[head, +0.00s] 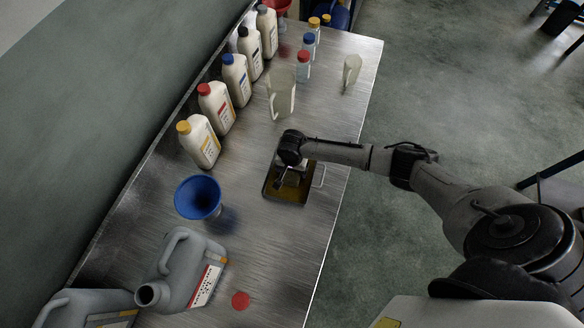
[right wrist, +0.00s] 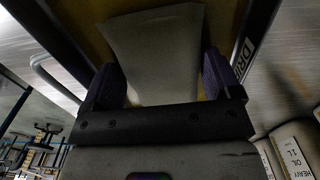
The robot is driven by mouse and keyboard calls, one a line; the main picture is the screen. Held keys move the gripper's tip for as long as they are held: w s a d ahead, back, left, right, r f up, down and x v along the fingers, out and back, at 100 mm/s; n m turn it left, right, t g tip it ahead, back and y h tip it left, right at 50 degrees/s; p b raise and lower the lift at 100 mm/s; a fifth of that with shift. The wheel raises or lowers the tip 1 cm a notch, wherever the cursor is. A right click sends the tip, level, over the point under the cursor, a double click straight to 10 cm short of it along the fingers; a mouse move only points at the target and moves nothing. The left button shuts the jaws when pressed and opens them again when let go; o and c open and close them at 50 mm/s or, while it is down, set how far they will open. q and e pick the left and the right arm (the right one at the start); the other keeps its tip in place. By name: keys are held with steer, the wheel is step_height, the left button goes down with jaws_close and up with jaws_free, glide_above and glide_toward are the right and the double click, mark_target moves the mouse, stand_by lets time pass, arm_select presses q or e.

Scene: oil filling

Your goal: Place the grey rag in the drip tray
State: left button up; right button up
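The drip tray (head: 287,197) is a shallow dark-rimmed tray with a brownish-yellow floor, lying near the middle of the metal bench. My right gripper (head: 290,181) is low over it, pointing down. In the right wrist view the grey rag (right wrist: 157,50) lies between the two fingers of this gripper (right wrist: 160,82), over the yellowish tray floor. The fingers stand well apart beside the rag; whether they press on it I cannot tell. In the head view the arm hides most of the rag. My left gripper is not in view.
A blue funnel (head: 198,197) and a grey jug (head: 184,270) stand left of the tray. A row of capped bottles (head: 200,142) lines the back edge. A clear measuring jug (head: 281,98) stands behind the tray. A red cap (head: 240,300) lies in front.

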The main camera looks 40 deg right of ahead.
steer(key=shift+o, duration=1)
steer(key=shift+r, duration=0.15)
step_height(320, 180, up, 12)
steer(key=p, duration=0.2)
steer(key=s+a+f+n+t+y, duration=0.2)
steer(key=s+a+n, duration=0.6)
steer(key=s+a, duration=0.4)
steer(key=s+d+r+n+h, duration=0.1)
steer(key=s+d+r+n, duration=0.1)
steer(key=s, duration=0.4)
steer(key=s+d+r+n+t, duration=0.1)
steer(key=s+d+r+n, duration=0.1)
steer(key=s, duration=0.5)
steer(key=shift+r+n+t+h, duration=0.15)
steer(key=shift+n+t+h, duration=0.2)
steer(key=shift+n, duration=0.45)
